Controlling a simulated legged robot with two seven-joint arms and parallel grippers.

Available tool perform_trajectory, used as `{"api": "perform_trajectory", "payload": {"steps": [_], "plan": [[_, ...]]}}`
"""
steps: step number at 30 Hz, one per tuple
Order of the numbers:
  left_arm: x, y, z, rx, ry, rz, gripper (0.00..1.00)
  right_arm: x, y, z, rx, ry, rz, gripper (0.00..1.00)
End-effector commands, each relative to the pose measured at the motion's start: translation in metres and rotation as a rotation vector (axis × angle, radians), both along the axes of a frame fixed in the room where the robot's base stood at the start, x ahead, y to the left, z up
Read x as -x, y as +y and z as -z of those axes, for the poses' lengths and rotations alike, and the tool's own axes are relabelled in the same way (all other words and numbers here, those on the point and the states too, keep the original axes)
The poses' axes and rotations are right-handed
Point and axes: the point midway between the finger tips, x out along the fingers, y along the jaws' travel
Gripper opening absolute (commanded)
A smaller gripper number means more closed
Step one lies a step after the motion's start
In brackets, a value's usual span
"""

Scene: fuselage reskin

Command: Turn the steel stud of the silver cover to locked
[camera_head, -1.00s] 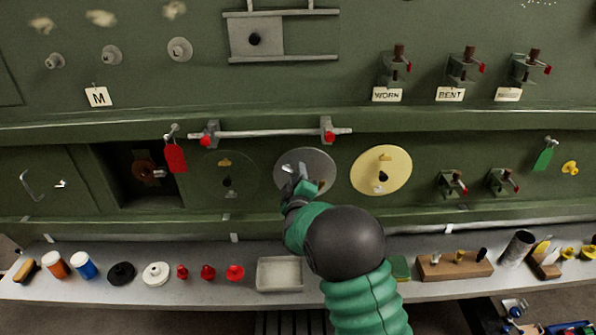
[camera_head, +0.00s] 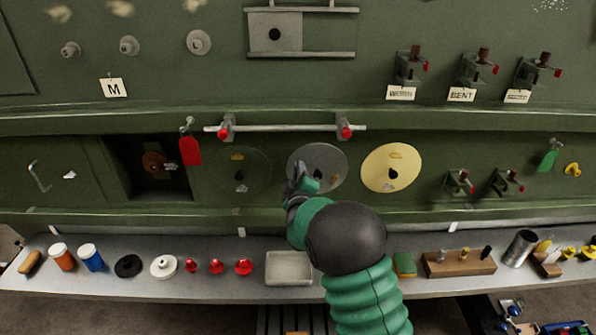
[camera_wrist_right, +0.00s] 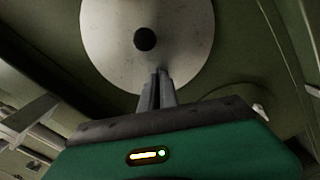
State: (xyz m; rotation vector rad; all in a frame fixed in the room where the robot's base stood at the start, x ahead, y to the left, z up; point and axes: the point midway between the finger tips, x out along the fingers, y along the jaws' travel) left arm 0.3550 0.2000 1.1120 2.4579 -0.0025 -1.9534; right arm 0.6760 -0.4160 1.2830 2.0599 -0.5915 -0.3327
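The silver cover (camera_head: 328,158) is a round grey disc on the green panel, left of the yellow cover. My right gripper (camera_head: 299,170) is in front of its lower left part. In the right wrist view the silver cover (camera_wrist_right: 185,30) shows a dark round spot near its middle. The fingers of my right gripper (camera_wrist_right: 159,80) point at the cover just below that spot. They are close together, with only a narrow gap. The steel stud is not visible; I cannot tell whether it is between the fingertips. My left gripper is out of view.
The yellow cover (camera_head: 391,168) is to the right and a dark green cover (camera_head: 238,170) to the left. A rail with red ends (camera_head: 285,128) runs above. A shelf (camera_head: 210,285) below carries a grey tray (camera_head: 289,282), caps, jars and a wooden block (camera_head: 458,263).

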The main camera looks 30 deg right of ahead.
Motion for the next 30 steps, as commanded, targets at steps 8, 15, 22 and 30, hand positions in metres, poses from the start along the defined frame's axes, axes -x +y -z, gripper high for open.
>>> {"api": "perform_trajectory", "payload": {"steps": [8,15,22,30], "plan": [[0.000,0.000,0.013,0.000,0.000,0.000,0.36,-0.001,0.002,0.002,-0.061,-0.042,-0.005,0.00],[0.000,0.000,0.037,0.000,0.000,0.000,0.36,-0.001,0.002,0.004,-0.203,-0.130,-0.005,0.00],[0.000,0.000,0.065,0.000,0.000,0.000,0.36,-0.002,0.004,0.005,-0.385,-0.243,-0.009,0.00],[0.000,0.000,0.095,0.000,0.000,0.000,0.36,-0.002,0.005,0.005,-0.605,-0.377,-0.011,0.00]]}}
